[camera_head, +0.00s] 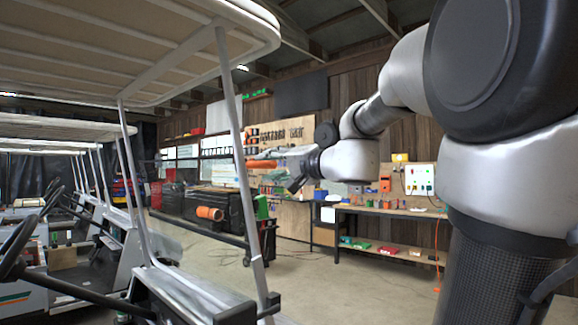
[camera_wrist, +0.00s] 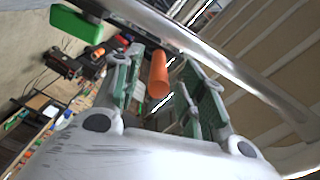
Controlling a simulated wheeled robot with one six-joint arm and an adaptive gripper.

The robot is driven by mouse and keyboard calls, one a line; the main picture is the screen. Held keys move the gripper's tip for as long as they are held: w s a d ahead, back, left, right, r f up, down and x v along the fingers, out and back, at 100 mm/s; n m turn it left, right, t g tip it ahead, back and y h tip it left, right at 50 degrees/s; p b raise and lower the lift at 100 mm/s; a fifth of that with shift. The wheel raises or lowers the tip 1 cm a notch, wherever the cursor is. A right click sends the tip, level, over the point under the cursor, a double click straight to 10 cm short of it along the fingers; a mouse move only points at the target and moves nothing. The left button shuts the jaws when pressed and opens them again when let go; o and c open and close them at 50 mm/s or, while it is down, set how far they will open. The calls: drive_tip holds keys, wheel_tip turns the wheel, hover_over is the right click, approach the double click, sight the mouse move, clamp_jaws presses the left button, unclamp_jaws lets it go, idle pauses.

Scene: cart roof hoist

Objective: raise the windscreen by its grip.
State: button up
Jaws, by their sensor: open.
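An orange cylindrical grip (camera_head: 262,164) shows beside the cart's slanted front post in the head view. In the wrist view the orange grip (camera_wrist: 158,76) is between my two green-padded fingers, with a visible space on each side. My gripper (camera_head: 282,168) is open at the grip and is not closed on it. It comes in from the right, at the end of my outstretched arm. The windscreen pane itself cannot be clearly made out. A pale metal post (camera_wrist: 215,62) crosses the wrist view beyond the fingers.
The cart's roof (camera_head: 150,45) hangs above on slanted posts. A green block (camera_wrist: 75,23) is by the post in the wrist view. A workbench (camera_head: 385,212) with tools stands behind at the right, and another orange cylinder (camera_head: 210,213) lies by the black chests. Open floor lies between.

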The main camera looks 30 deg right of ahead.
drive_tip(key=v, duration=1)
drive_tip(key=shift+w+d, duration=0.15)
